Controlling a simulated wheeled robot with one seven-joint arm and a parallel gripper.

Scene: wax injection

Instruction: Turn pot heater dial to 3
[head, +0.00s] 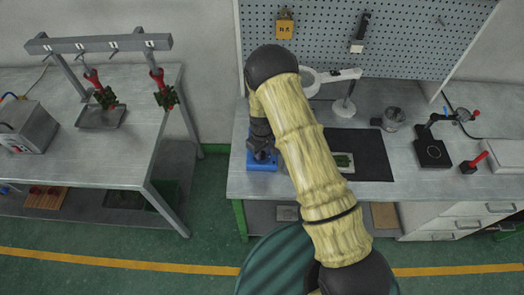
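My arm reaches across the middle of the head view, and my gripper (262,155) points down at the left end of the right workbench. It is just over a blue device (262,166), which may be the pot heater. The gripper and wrist cover most of this device, so no dial or number can be read. I cannot tell whether the gripper touches it, or whether the fingers are open or shut.
The right workbench (300,187) also holds a black mat (372,158), a magnifier lamp (343,107), a metal cup (393,117) and a black device (433,152). A left table (100,160) carries a grey box (30,125) and a rack (100,43). Floor shows between them.

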